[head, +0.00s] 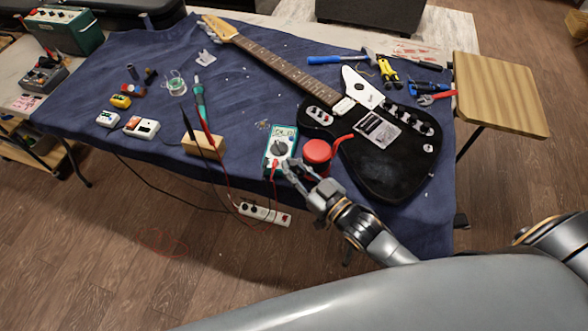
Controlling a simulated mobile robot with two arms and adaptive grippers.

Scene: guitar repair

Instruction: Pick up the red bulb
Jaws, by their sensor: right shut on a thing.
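The red bulb (317,151), with a short red nozzle pointing to the upper right, is at the front edge of the blue-covered table, between the multimeter and the guitar body. My right gripper (299,170) is at the near side of the bulb, shut on it. The fingers partly overlap the bulb's lower edge, and their exact contact is hard to see. I cannot tell whether the bulb is clear of the cloth. My left gripper is not in view.
A multimeter (280,145) stands close left of the bulb, its leads hanging over the table edge. The black guitar (385,165) lies close on the right. Pliers and other tools (389,75) lie behind it. A power strip (264,214) is on the floor below.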

